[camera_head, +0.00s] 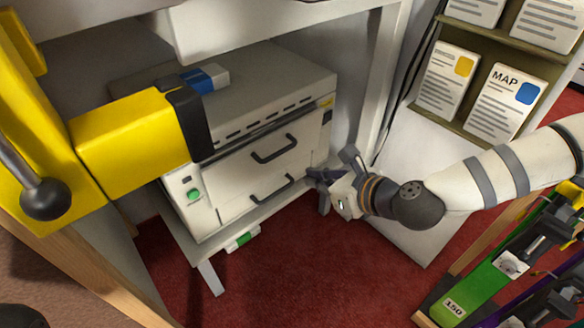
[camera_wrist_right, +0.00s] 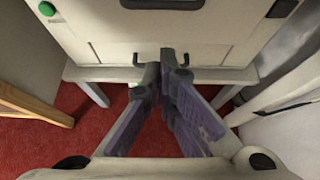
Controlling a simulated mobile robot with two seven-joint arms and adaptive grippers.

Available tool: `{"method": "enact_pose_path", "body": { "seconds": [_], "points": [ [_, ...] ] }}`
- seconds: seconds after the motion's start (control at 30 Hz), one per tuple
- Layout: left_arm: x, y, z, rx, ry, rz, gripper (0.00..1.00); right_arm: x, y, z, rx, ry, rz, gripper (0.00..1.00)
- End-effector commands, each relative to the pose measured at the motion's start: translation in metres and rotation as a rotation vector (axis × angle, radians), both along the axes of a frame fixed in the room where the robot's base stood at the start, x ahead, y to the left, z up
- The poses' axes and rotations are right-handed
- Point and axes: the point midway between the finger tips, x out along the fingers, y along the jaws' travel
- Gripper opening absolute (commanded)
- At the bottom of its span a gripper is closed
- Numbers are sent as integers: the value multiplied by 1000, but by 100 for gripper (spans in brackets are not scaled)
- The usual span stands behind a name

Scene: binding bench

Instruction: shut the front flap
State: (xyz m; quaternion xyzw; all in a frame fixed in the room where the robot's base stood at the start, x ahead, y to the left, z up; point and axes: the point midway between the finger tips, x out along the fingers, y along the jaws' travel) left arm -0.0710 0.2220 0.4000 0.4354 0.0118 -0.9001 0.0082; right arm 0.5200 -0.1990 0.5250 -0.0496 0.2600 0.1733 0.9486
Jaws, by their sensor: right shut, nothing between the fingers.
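A pale boxy machine (camera_head: 240,165) stands on a low white table. Its front has an upper dark handle (camera_head: 275,150) and a lower dark handle (camera_head: 271,188). The front looks upright and about flush; I cannot tell whether the flap has a small gap. My right gripper (camera_head: 316,180) is shut and empty, close to the right end of the lower handle. In the right wrist view its fingers (camera_wrist_right: 168,62) point at the lower front and hide the middle of that handle; contact is unclear. My left gripper is not in view.
A yellow device (camera_head: 130,140) with a black ball knob (camera_head: 45,199) fills the left foreground. A green button (camera_head: 194,195) is on the machine's front. A leaflet rack (camera_head: 470,75) stands at the right.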

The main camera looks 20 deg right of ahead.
Motion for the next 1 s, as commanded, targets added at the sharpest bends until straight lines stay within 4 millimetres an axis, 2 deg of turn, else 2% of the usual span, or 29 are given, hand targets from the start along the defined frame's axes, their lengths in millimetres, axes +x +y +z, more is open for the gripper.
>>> {"method": "enact_pose_path", "body": {
  "seconds": [0.03, 0.17, 0.33, 0.5, 0.87, 1.0],
  "points": [
    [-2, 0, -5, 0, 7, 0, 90, 8, 4, -10, -1, 3, 2, 0],
    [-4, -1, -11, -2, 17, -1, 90, 31, 13, -23, -1, 1, 1, 0],
    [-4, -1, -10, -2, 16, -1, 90, 56, 21, -11, -1, -3, 0, 0],
    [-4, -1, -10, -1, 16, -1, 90, 65, 25, -9, 1, 0, -1, 0],
    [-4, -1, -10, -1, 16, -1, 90, 68, 26, -8, 1, 0, -1, 0],
    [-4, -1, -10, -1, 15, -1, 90, 80, 30, -1, 0, -1, -2, 0]
  ]
}}
